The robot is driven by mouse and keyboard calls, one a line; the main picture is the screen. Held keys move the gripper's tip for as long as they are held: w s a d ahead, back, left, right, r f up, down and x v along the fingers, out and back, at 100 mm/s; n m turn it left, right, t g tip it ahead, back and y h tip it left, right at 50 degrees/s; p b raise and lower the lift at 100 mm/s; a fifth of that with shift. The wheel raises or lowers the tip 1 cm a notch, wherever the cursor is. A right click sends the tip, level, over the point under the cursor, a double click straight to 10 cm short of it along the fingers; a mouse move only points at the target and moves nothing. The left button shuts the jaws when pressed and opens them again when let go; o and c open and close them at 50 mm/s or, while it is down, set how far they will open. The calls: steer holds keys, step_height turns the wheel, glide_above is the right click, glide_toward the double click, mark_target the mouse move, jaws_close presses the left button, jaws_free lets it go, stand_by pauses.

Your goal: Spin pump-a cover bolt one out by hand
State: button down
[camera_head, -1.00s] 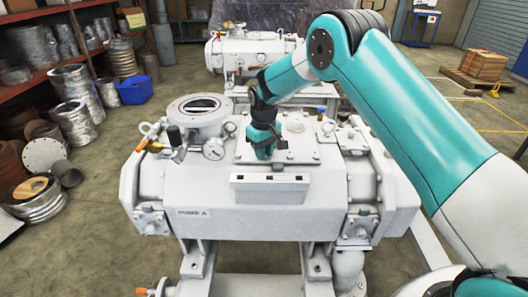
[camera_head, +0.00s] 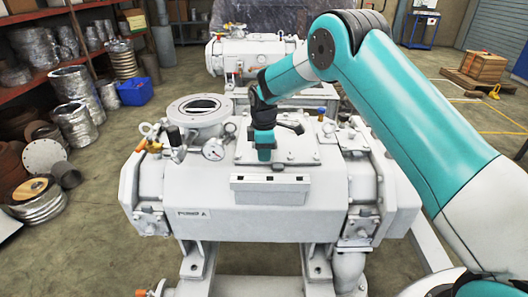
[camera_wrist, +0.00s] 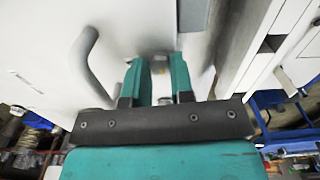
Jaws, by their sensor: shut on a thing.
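Pump A, a white machine labelled "PUMP A" (camera_head: 194,213), fills the middle of the head view. Its flat square cover plate (camera_head: 300,146) lies on top, with small bolts along its edge. My gripper (camera_head: 264,158) points down at the cover's front edge. In the wrist view my gripper's two teal fingers (camera_wrist: 160,72) close around a small grey bolt (camera_wrist: 162,64), blurred and partly hidden between them. I cannot tell how far the bolt stands out of the cover. A grey curved handle (camera_wrist: 88,62) is left of the fingers in the wrist view.
A white box with dark slots (camera_head: 270,190) sits just in front of the cover. A round flanged port (camera_head: 200,108) and a dial gauge (camera_head: 213,149) stand to the left. A second pump (camera_head: 250,54) stands behind. Blue bin (camera_head: 133,90) and flanges lie on the left floor.

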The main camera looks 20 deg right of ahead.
steer(key=n, duration=0.4)
steer(key=shift+s+f+n, duration=0.2)
steer(key=shift+f+n, duration=0.05)
steer(key=shift+n, duration=0.05)
stand_by(0.5)
steer(key=c, duration=1)
jaws_free()
steer(key=shift+d, duration=0.1)
steer(key=shift+w+r, duration=0.1)
steer(key=shift+r, duration=0.1)
steer(key=shift+w+r, duration=0.1)
steer(key=shift+r, duration=0.05)
step_height(320, 180, up, 17)
steer(key=shift+b, duration=0.85)
